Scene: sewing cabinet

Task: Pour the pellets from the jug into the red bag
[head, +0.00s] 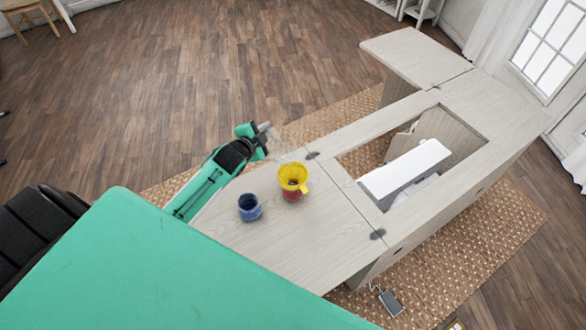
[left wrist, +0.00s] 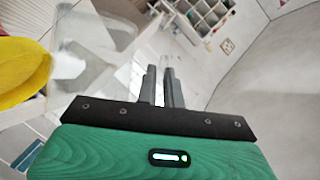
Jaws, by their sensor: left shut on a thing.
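The clear jug (head: 290,152) is hard to make out against the floor and cabinet edge. My left gripper (head: 268,136) is shut on it, behind the yellow funnel (head: 293,175). In the left wrist view the gripper fingers (left wrist: 162,86) are close together, with the see-through jug (left wrist: 95,38) at upper left, looking tilted. Pale matter near its lower left may be pellets; I cannot tell. The funnel stands in the mouth of the red bag (head: 292,195) on the cabinet top. The funnel also shows at the left wrist view's left edge (left wrist: 20,75). My right gripper is not in view.
A blue bag (head: 249,208) stands left of the red bag on the cabinet top (head: 290,240). To the right is an opening with a white sewing machine (head: 405,170) in it. The cabinet top in front of the bags is clear.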

